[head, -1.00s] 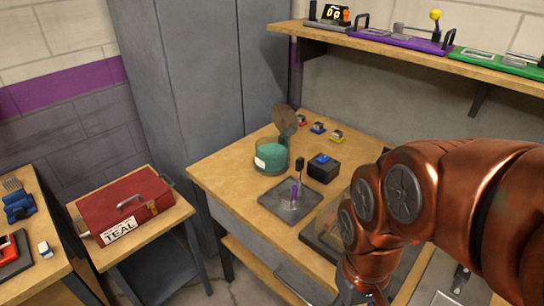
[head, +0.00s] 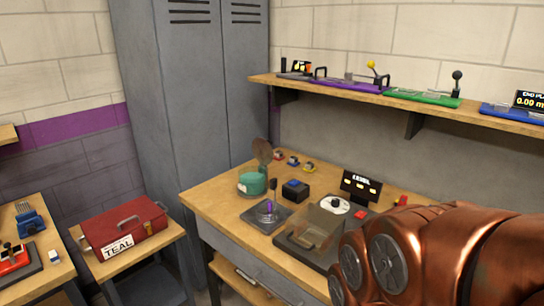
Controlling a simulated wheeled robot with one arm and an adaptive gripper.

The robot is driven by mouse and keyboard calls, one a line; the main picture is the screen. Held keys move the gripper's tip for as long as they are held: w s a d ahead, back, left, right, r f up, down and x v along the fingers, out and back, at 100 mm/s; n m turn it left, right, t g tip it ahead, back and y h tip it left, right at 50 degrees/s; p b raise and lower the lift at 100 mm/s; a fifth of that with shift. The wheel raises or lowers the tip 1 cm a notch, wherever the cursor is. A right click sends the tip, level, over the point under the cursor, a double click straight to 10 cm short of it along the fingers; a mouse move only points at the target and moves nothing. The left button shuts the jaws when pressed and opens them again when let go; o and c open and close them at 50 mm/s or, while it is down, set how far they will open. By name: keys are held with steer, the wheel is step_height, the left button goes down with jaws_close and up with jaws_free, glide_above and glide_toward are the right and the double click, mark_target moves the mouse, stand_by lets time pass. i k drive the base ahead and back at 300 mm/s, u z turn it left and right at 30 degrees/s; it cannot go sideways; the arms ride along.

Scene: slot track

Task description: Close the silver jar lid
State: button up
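A teal jar (head: 252,184) with a white label stands near the back left of the wooden workbench (head: 202,192). Its round lid (head: 262,151) stands up, tilted open at the jar's back edge. The lid looks dull grey-brown here rather than bright silver. My copper-coloured arm fills the lower right of the head view, well to the right of the jar. My gripper is outside the picture, so its state is hidden.
A small black box with a blue top (head: 295,190) and a grey plate with a purple lever (head: 267,213) stand near the jar. A clear-covered box (head: 310,235) is farther right. A shelf (head: 390,98) runs above the bench. A red toolbox (head: 124,228) sits left.

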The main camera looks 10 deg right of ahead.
mark_target(262, 148)
steer(key=z, duration=0.2)
steer(key=k, duration=0.35)
steer(key=u, duration=1)
steer(key=i, duration=1.25)
steer(key=z, duration=0.6)
